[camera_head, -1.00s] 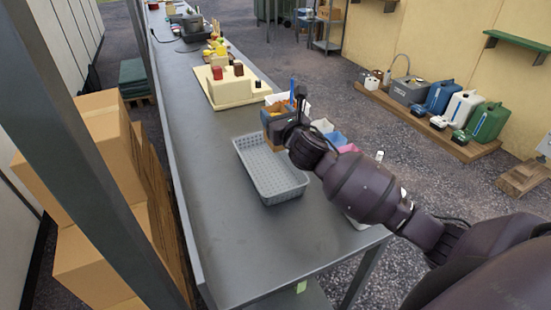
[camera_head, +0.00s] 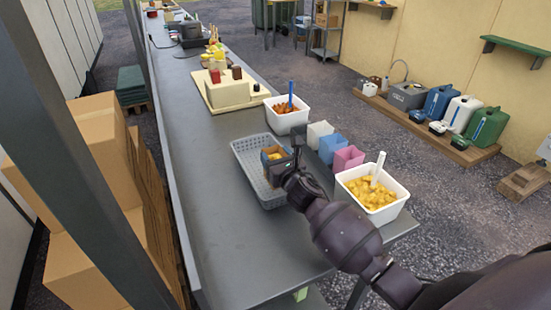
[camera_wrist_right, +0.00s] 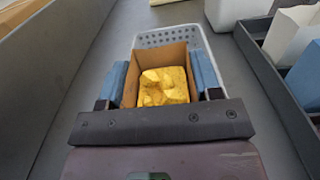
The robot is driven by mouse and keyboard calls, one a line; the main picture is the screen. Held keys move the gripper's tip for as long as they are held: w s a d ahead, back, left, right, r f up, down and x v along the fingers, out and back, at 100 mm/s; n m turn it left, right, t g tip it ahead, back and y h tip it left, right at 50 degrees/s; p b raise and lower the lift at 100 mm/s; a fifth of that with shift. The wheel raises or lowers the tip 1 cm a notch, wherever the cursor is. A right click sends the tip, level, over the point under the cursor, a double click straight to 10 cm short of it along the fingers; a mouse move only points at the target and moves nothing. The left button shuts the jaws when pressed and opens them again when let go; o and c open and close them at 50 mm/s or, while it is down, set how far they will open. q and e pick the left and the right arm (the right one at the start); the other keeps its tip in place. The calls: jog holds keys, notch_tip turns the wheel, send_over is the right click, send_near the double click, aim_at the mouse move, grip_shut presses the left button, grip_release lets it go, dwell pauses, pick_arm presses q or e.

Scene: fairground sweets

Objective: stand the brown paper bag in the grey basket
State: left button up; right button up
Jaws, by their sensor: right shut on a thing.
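The brown paper bag (camera_head: 274,153) is open at the top and filled with yellow pieces. It also shows in the wrist view (camera_wrist_right: 130,87), upright between blue finger pads. My right gripper (camera_head: 281,160) is shut on it, with a pad on each side. The grey basket (camera_head: 243,172) is a shallow perforated tray on the counter. The bag is at the basket's right part, and the basket's far wall (camera_wrist_right: 168,38) shows beyond it. The bag's bottom is hidden, so I cannot tell whether it touches the basket floor. My left gripper is not in view.
White, blue and pink bags (camera_head: 348,157) stand right of the basket. A white tub of yellow pieces (camera_head: 392,206) is at the near right, a tub of orange-brown food (camera_head: 276,123) behind. A cream stand (camera_head: 230,90) with bottles lies farther back. The counter left of the basket is clear.

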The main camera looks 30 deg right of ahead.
jog(key=shift+f, duration=0.35)
jog(key=shift+f+b, duration=0.25)
jog(key=shift+b, duration=0.1)
jog(key=o, duration=1.1)
